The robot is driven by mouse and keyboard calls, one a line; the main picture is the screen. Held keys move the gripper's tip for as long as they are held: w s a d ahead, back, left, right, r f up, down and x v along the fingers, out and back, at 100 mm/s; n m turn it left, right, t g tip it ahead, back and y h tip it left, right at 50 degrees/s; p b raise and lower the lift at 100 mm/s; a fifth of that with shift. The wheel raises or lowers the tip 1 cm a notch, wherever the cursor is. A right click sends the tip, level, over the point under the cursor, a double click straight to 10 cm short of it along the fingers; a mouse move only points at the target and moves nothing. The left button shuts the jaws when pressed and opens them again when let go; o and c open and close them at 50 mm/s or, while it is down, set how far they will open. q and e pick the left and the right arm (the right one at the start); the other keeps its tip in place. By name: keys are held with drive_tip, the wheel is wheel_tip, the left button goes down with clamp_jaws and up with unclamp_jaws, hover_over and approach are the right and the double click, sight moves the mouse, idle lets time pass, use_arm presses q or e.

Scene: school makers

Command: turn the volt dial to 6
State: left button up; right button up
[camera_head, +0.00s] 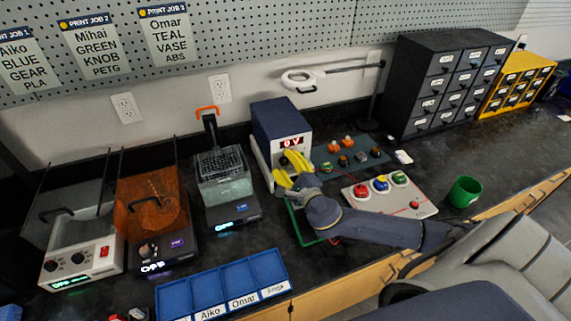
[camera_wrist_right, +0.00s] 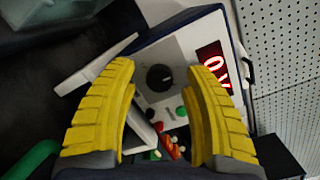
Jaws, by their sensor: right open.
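The power supply (camera_head: 281,126) is a dark blue box with a pale front, standing at the back middle of the bench. Its red display (camera_head: 291,141) reads 0 V and also shows in the right wrist view (camera_wrist_right: 212,66). The black round volt dial (camera_wrist_right: 159,78) sits on the pale front panel, between my fingers in the right wrist view. My right gripper (camera_head: 285,170) has yellow fingers, is open and points at the panel, with the fingers spread on either side of the dial and apart from it. In the head view the fingers hide most of the dial. My left gripper is not in view.
A control board (camera_head: 388,196) with coloured buttons and a green cup (camera_head: 464,191) stand to the right. A clear tank device (camera_head: 224,178) stands left of the supply. A blue labelled tray (camera_head: 222,287) lies in front. A magnifier lamp (camera_head: 298,79) hangs behind.

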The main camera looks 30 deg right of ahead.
drive_tip(key=shift+o, duration=0.3)
clamp_jaws()
drive_tip(key=shift+m, duration=0.3)
drive_tip(key=m, duration=0.4)
drive_tip(key=shift+t, duration=0.3)
drive_tip(key=shift+r+m+h, duration=0.15)
drive_tip(key=shift+m+h, duration=0.25)
drive_tip(key=shift+m, duration=0.8)
drive_tip(key=shift+c, duration=0.3)
unclamp_jaws()
drive_tip(key=shift+s+a+f, duration=0.15)
drive_tip(key=shift+s+f, duration=0.05)
drive_tip(key=shift+s, duration=1.8)
drive_tip(key=shift+s+a+f, duration=0.1)
drive_tip(key=shift+s+f, duration=0.05)
drive_tip(key=shift+s, duration=1.8)
drive_tip(key=shift+s+a+f, duration=0.15)
drive_tip(key=shift+s+f, duration=0.05)
drive_tip(key=shift+s, duration=1.8)
